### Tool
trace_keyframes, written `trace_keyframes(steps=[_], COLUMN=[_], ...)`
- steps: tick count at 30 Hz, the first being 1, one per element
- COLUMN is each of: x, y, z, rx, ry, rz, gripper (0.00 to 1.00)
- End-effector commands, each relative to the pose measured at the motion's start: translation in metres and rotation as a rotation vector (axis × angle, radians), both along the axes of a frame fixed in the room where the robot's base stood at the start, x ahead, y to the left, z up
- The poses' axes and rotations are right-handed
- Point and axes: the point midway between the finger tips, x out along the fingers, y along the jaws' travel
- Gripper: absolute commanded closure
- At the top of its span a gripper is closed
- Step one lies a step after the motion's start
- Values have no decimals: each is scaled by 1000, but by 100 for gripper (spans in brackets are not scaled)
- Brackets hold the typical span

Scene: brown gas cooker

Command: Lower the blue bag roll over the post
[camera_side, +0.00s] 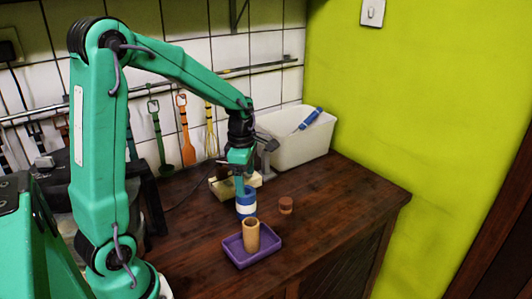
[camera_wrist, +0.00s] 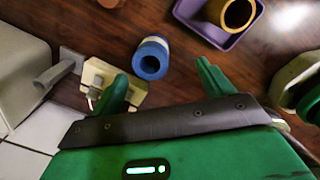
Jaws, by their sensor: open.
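The blue bag roll (camera_side: 246,204) stands upright on the dark wooden counter, with a white band around it. In the wrist view (camera_wrist: 151,57) it shows from above, with a hole in its middle. The post (camera_side: 251,236) looks like a tan tube with an open top and stands upright in a purple tray (camera_side: 232,246), nearer the side camera than the roll. The post also shows at the top of the wrist view (camera_wrist: 239,13). My gripper (camera_side: 240,184) points down by the roll. In the wrist view its fingers (camera_wrist: 162,75) are apart, with nothing between them; the roll lies just beyond the fingertips.
A small reddish-brown cylinder (camera_side: 285,205) stands right of the roll. A cream block with a cord (camera_side: 226,188) lies behind my gripper. A white bin (camera_side: 297,144) holding a blue item stands at the back. The counter's right part is clear.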

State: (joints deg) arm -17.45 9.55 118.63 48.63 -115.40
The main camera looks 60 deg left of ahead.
Motion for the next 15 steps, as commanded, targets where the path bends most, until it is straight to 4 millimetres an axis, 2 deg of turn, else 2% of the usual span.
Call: trace_keyframes(steps=[6, 15], x=[7, 9], y=[15, 19], z=[-24, -30], rx=[-21, -25], ry=[40, 50], rz=[231, 303], gripper=[20, 20])
